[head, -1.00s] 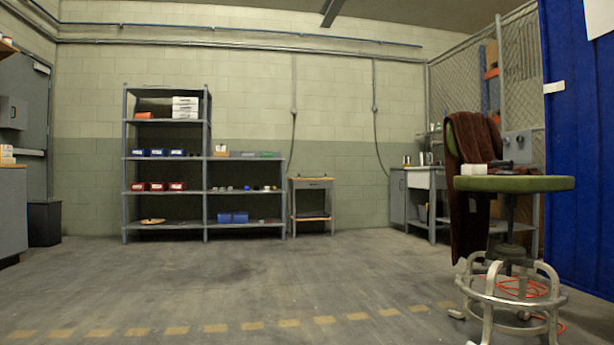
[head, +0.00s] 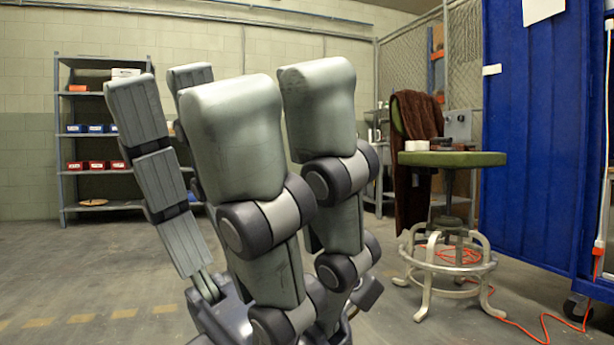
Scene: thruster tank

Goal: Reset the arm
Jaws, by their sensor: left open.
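My left gripper (head: 215,100) fills the middle of the head view, close to the camera and raised with its fingers pointing up. Its thick pale-grey fingers with dark joints are spread apart, and I see nothing held between them. It hides much of the back wall and part of the shelving. My right gripper is not in view.
A stool with a green seat (head: 452,159) and metal ring base stands at right, with a brown cloth (head: 408,150) behind it. A blue panel (head: 530,130) stands far right; an orange cable (head: 520,325) lies on the floor. Shelving (head: 62,150) stands back left.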

